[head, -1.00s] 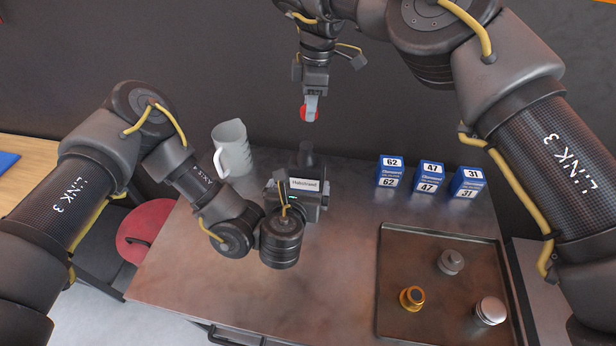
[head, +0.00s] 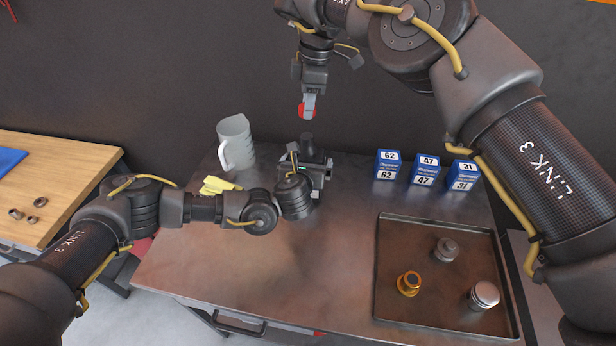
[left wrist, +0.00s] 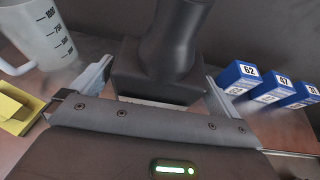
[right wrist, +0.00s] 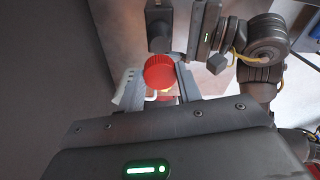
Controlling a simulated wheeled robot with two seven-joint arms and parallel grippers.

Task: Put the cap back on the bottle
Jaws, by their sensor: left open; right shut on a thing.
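The dark bottle (head: 307,143) stands upright at the back of the metal table, its lower part hidden by my left gripper in the head view. In the left wrist view the bottle (left wrist: 165,65) rises between the two spread fingers of my left gripper (left wrist: 155,88), which is open around its wide body; contact cannot be told. My right gripper (head: 309,100) is shut on the red cap (head: 301,110) and holds it above the bottle's neck, with a gap between. The red cap (right wrist: 159,72) also shows between the fingers in the right wrist view.
Several blue boxes (head: 426,171) stand to the right. A dark tray (head: 440,318) holds loose metal parts at front right. The table's front middle is clear.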

